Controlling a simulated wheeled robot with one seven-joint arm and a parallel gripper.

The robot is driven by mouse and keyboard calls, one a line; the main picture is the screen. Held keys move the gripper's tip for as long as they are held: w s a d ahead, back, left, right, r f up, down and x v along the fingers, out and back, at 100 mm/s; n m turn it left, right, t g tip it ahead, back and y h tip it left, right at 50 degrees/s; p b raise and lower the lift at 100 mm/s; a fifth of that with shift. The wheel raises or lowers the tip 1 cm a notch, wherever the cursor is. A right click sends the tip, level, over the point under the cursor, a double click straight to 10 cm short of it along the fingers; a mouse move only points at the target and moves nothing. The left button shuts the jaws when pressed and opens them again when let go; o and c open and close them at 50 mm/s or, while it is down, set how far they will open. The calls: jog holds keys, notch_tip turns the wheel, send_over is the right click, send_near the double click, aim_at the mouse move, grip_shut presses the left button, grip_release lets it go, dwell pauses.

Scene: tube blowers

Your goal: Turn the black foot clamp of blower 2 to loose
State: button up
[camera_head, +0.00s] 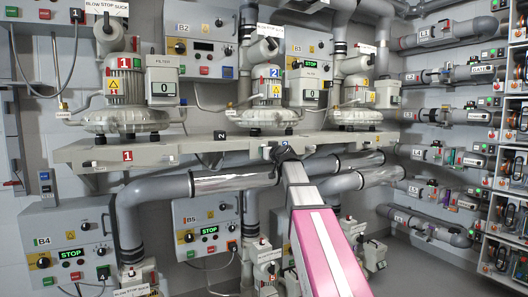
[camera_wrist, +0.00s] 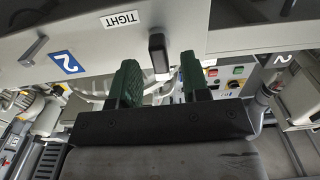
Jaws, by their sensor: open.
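Blower 2 (camera_head: 268,98), with a blue 2 label, stands on the grey shelf in the head view. My gripper (camera_head: 284,153) is at the shelf's front edge below it. In the wrist view my gripper (camera_wrist: 160,72) has two green fingers standing apart with nothing held. The black foot clamp (camera_wrist: 157,52) shows as a short upright bar in front of the gap between the fingertips. I cannot tell whether either finger touches it. A TIGHT label (camera_wrist: 121,20) is on the shelf face near the clamp. A blue 2 plate (camera_wrist: 67,62) is further left. My gripper hides the clamp in the head view.
Blower 1 (camera_head: 126,92) stands left on the shelf (camera_head: 205,146); a third blower (camera_head: 357,97) stands right. Thick grey pipes (camera_head: 158,190) run below the shelf edge. Control box B5 (camera_head: 208,222) is lower down. Pipe racks line the right wall.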

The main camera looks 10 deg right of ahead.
jog(key=v, duration=0.8)
jog(key=s+a+f+g, duration=0.1)
jog(key=s+f+g, duration=0.15)
jog(key=f, duration=0.85)
jog(key=s+a+f+m+g+h, duration=0.1)
jog(key=s+a+f+g, duration=0.15)
jog(key=f, duration=0.85)
jog(key=s+a+f+g, duration=0.15)
jog(key=f+g, duration=0.25)
jog(key=f, duration=0.7)
jog(key=s+d+f+m+g+h, duration=0.2)
jog(key=s+f+g, duration=0.6)
jog(key=s+f, duration=1.3)
notch_tip(320, 180, down, 3)
jog(key=h, duration=0.2)
jog(key=shift+d+m+h, duration=0.3)
jog(key=shift+m, duration=0.1)
